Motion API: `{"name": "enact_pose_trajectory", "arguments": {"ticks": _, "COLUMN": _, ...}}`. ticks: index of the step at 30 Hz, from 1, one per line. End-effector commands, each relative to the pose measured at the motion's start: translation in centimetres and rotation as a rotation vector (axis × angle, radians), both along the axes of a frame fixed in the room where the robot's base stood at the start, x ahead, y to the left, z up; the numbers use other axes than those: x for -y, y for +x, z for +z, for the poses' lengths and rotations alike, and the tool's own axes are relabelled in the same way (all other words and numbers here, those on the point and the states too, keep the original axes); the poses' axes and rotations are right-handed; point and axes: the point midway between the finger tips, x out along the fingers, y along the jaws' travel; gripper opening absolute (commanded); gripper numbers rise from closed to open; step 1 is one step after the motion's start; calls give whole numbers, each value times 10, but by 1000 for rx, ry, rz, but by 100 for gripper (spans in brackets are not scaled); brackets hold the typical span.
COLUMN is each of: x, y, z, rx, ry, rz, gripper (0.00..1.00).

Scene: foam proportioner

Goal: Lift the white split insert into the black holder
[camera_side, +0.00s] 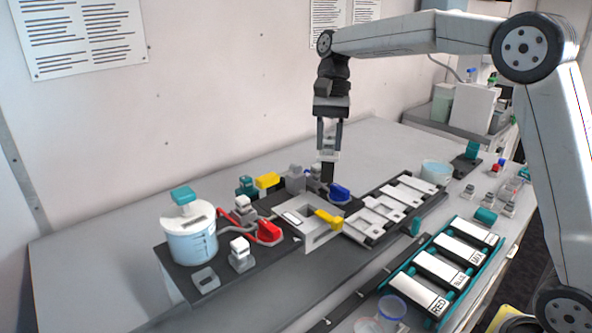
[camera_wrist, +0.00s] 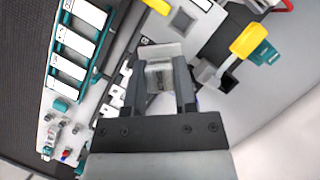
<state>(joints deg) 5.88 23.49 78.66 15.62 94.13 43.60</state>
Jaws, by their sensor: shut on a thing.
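My gripper (camera_side: 328,148) hangs above the work area in the side view, its fingers closed on a small pale piece (camera_side: 328,156) that looks like the white split insert. A dark part shows directly below it; I cannot tell whether it belongs to the piece. In the wrist view, the pale grey piece (camera_wrist: 160,75) sits between the two fingers of my gripper (camera_wrist: 159,88), with a white face beyond it. A black rack (camera_side: 428,207) with several white slotted plates, possibly the black holder, lies to the right of and below my gripper in the side view.
A white frame (camera_side: 291,235) with a yellow handle (camera_side: 328,218) lies below my gripper. A blue knob (camera_side: 340,191), a red valve (camera_side: 268,231) and a white tub (camera_side: 190,238) stand nearby. A teal-edged rack of labelled strips (camera_side: 440,268) lies at the front. The table's back is clear.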

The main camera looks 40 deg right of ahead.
Motion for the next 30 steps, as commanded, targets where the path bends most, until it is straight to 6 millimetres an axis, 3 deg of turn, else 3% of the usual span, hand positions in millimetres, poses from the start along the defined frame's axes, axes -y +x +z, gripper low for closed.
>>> {"name": "enact_pose_trajectory", "arguments": {"ticks": 12, "x": 37, "y": -4, "z": 14, "rx": 1, "ry": -2, "rz": 448, "gripper": 0}}
{"name": "enact_pose_trajectory", "arguments": {"ticks": 18, "x": 54, "y": 5, "z": 21, "rx": 1, "ry": 0, "rz": 605, "gripper": 0}}
{"name": "enact_pose_trajectory", "arguments": {"ticks": 23, "x": 57, "y": 21, "z": 22, "rx": 1, "ry": 0, "rz": 579, "gripper": 0}}
{"name": "enact_pose_trajectory", "arguments": {"ticks": 30, "x": 50, "y": 53, "z": 17, "rx": 2, "ry": 1, "rz": 386, "gripper": 0}}
